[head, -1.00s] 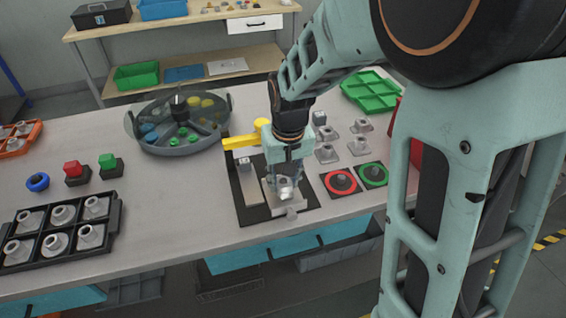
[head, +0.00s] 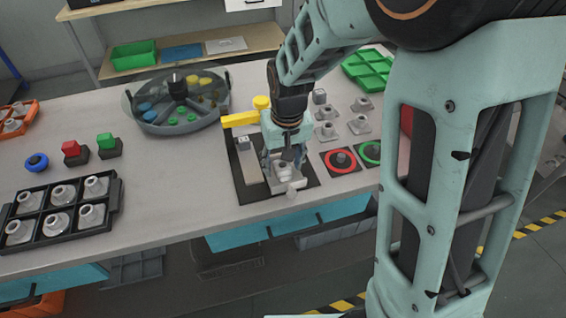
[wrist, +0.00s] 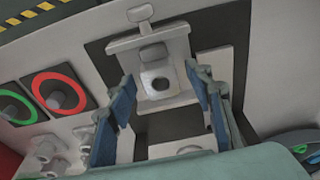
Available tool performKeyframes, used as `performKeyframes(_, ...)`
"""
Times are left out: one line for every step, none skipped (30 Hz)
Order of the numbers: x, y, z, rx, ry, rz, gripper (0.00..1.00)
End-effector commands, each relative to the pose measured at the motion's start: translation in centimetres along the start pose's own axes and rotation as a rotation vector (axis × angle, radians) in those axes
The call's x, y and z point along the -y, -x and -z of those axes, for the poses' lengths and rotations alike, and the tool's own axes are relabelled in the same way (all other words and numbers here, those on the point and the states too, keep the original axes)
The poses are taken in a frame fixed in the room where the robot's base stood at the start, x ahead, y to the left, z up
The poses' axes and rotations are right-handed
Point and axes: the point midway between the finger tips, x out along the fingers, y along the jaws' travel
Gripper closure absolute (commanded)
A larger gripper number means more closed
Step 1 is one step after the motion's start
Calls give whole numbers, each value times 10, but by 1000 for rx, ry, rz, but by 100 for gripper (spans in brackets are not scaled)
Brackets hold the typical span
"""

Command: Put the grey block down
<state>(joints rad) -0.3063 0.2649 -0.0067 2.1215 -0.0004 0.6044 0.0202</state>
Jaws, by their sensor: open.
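The grey block (wrist: 160,82), pale with a dark round hole, rests on the light grey fixture (wrist: 150,44) on the black mat in the wrist view. It also shows below my gripper in the head view (head: 284,173). My gripper (wrist: 163,95) is open, its two blue-padded fingers on either side of the block with gaps visible. In the head view my gripper (head: 284,160) points down over the fixture. The fingertips partly hide the block there, and I cannot tell their exact height over it.
A black tray (head: 118,208) of fittings is at left. Bare table lies between.

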Motion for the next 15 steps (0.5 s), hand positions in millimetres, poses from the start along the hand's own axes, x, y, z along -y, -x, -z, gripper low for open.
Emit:
performKeyframes(0, 2, 0, 0, 0, 0, 52)
performKeyframes(0, 4, 1, 0, 0, 0, 52)
performKeyframes(0, 7, 1, -2, 0, 0, 52)
performKeyframes(0, 11, 2, -4, 0, 0, 52)
performKeyframes(0, 15, 2, -5, 0, 0, 52)
performKeyframes(0, 23, 2, -6, 0, 0, 52)
performKeyframes(0, 28, 3, -7, 0, 0, 52)
performKeyframes(0, 35, 2, -6, 0, 0, 52)
performKeyframes(0, 44, 3, -7, 0, 0, 52)
performKeyframes(0, 51, 3, -7, 0, 0, 52)
performKeyframes(0, 58, 2, -7, 0, 0, 52)
performKeyframes(0, 67, 2, -7, 0, 0, 52)
performKeyframes(0, 74, 2, -7, 0, 0, 52)
performKeyframes(0, 80, 2, -6, 0, 0, 52)
performKeyframes(0, 88, 2, -6, 0, 0, 52)
